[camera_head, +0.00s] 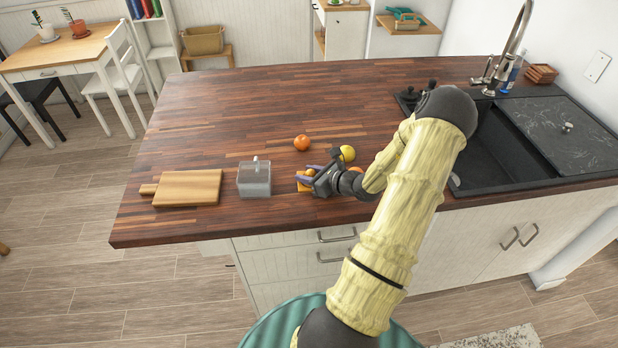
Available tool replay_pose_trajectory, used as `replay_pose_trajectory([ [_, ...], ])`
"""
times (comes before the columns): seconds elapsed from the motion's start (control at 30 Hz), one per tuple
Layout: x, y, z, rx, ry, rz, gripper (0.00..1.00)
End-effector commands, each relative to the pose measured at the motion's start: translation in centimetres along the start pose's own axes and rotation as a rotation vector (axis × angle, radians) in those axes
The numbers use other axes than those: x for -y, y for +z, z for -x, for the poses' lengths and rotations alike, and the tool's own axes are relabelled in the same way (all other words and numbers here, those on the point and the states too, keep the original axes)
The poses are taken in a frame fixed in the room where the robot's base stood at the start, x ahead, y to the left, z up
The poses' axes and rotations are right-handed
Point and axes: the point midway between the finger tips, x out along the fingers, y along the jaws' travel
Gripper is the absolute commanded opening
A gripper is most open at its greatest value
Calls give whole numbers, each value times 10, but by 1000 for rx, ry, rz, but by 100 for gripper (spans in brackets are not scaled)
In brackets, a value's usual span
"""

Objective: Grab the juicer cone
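My gripper (309,174) reaches in from the right, low over the front of the wooden counter, with its purple-grey fingers pointing left. A small orange-yellow piece (310,173), which looks like the juicer cone, shows between the fingers. A flat orange part (303,187) lies just below it, partly covered by the gripper. The fingers stand apart around the piece, but I cannot tell whether they touch it. The gripper hides much of both orange parts.
A clear box with a grey lid (254,180) stands just left of my gripper. Farther left is a wooden cutting board (188,188). An orange fruit (302,142) and a lemon (347,153) lie behind. A black sink (490,145) is at right. The counter's back left is clear.

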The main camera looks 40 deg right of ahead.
Motion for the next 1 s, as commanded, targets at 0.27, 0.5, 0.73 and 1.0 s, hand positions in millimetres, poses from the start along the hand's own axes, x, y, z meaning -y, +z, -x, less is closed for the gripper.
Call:
replay_pose_trajectory([
  [0.27, 0, -11, 2, -22, -2, -9, 12],
  [0.5, 0, -7, 4, -23, -2, -9, 12],
  [0.73, 1, 20, 13, -18, -4, -3, 12],
  [1.0, 1, 65, 30, -14, -3, 0, 12],
])
